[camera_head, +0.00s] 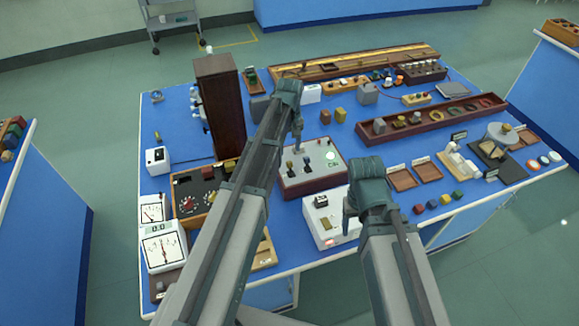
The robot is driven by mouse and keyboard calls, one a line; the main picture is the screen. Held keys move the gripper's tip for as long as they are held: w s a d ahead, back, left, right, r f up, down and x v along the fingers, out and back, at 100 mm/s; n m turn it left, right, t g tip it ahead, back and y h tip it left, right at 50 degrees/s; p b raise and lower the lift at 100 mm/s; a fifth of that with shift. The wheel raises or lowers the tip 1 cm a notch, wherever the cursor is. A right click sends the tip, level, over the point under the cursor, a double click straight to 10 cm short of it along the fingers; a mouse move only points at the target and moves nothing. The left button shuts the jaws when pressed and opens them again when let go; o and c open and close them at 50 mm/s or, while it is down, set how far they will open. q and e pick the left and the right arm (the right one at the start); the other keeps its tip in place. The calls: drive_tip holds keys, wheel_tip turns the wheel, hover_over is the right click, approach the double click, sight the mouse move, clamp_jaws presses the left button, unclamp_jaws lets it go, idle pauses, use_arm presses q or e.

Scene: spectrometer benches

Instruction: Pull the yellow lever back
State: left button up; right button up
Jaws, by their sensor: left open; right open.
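A grey-topped lever box (318,178) with wooden sides stands near the middle of the blue bench. A small lever with a yellowish knob (290,165) stands at the left of its top, with a darker lever (307,162) beside it. My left gripper (299,149) is open and points down just above the levers, close to the yellowish one; I cannot tell whether it touches it. My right gripper (347,220) is open, nearer the front, beside a white box with a dark top fitting (322,208). My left forearm hides part of the bench left of the lever box.
A tall dark wooden cabinet (218,100) stands at the back left. A long wooden tray (440,126) lies to the right, with small coloured cubes (432,204) near the front edge.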

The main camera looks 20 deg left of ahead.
sight(290, 162)
use_arm(q)
wheel_tip(290, 162, down, 6)
drive_tip(key=b, duration=0.5)
drive_tip(key=shift+f, duration=0.25)
clamp_jaws()
